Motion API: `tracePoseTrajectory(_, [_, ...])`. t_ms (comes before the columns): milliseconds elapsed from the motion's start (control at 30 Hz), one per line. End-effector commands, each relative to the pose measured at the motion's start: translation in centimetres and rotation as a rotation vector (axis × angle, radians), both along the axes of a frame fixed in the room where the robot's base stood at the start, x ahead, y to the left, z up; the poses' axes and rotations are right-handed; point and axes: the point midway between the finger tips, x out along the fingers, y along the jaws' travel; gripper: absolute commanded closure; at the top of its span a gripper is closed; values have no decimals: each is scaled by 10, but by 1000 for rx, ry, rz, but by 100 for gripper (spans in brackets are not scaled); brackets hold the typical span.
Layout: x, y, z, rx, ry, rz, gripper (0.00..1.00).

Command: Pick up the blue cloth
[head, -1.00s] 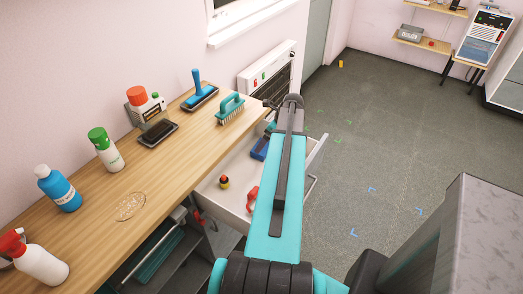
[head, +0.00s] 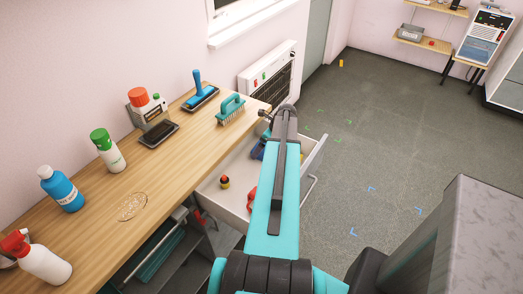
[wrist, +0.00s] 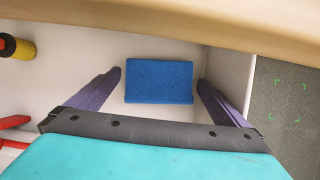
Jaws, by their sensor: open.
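The blue cloth (wrist: 159,82) is a folded rectangle lying flat in the open white drawer. In the head view only an edge of the blue cloth (head: 257,151) shows beside my arm, which hides the rest. My gripper (wrist: 159,78) is open and empty. In the wrist view its two dark fingers stand either side of the cloth, with a gap to each. I cannot tell how high the fingers are above it.
The drawer's side wall (wrist: 227,75) is close to the right finger. A yellow and black item (wrist: 18,47) and a red item (wrist: 14,122) lie to the left in the drawer. The wooden counter (head: 165,165) above holds bottles and brushes.

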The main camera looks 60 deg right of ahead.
Motion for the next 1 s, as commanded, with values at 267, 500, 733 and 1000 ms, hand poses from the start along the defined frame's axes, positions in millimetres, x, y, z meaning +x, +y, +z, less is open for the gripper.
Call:
tracePoseTrajectory(267, [0, 0, 0, 0, 0, -1, 1])
tracePoseTrajectory(500, [-1, 0, 0, 0, 0, -1, 14])
tracePoseTrajectory(733, [-1, 0, 0, 0, 0, -1, 33])
tracePoseTrajectory(1000, [-1, 0, 1, -1, 0, -1, 33])
